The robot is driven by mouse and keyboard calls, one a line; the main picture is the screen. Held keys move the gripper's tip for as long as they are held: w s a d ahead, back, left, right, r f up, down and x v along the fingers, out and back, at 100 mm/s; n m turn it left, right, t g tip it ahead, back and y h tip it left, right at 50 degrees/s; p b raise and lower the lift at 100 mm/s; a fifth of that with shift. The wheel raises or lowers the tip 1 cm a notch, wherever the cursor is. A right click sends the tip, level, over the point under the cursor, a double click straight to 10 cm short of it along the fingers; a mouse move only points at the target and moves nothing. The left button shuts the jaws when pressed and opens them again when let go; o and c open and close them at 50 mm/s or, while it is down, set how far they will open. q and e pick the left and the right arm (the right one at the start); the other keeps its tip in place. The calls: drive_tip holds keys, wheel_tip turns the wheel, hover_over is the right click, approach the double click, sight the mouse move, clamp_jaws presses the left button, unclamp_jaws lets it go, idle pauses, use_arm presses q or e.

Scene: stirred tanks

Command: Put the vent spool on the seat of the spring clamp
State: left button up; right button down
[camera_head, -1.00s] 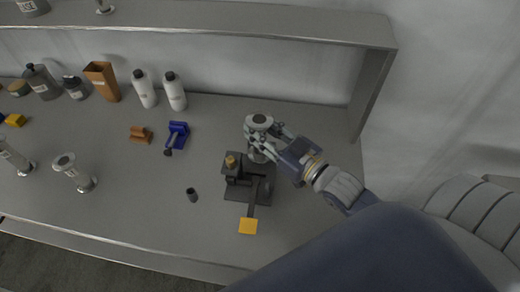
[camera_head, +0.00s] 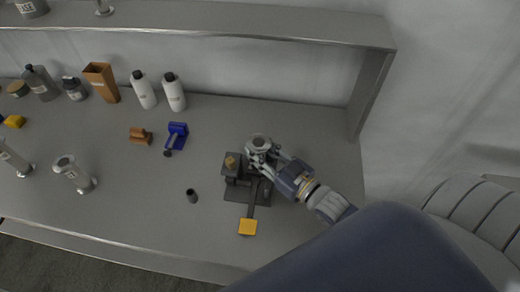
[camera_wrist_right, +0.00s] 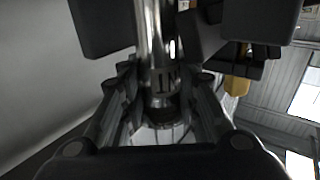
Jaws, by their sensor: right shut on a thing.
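My right gripper (camera_head: 263,158) is shut on a grey metal flanged spool (camera_head: 259,142), which I take to be the vent spool. It is roughly upright, its top flange above the fingers. In the right wrist view the shiny spool (camera_wrist_right: 156,50) stands between the fingers with a partly readable dark label. The black spring clamp (camera_head: 232,172) has a post with a brass-coloured knob and a lever ending in a yellow pad (camera_head: 248,227). The spool is at the clamp's back right; the gripper hides its lower end, so I cannot tell whether it touches the seat. My left gripper is out of view.
Two similar flanged spools (camera_head: 75,174) (camera_head: 14,157) stand at the left. A small dark cylinder (camera_head: 192,196) is left of the clamp. A blue clamp-like device (camera_head: 176,138) and a brown block (camera_head: 140,135) lie farther back. Bottles (camera_head: 174,92) line the back under the shelf (camera_head: 220,22).

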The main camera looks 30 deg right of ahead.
drive_tip(key=c, duration=1.5)
unclamp_jaws()
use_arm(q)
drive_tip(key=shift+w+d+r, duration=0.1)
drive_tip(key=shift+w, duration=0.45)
use_arm(e)
drive_tip(key=shift+s+d, duration=0.2)
drive_tip(key=shift+s, duration=0.3)
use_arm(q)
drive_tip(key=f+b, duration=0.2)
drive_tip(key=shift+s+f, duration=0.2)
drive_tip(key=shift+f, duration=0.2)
use_arm(e)
drive_tip(key=v, duration=1.1)
drive_tip(key=shift+r, duration=0.1)
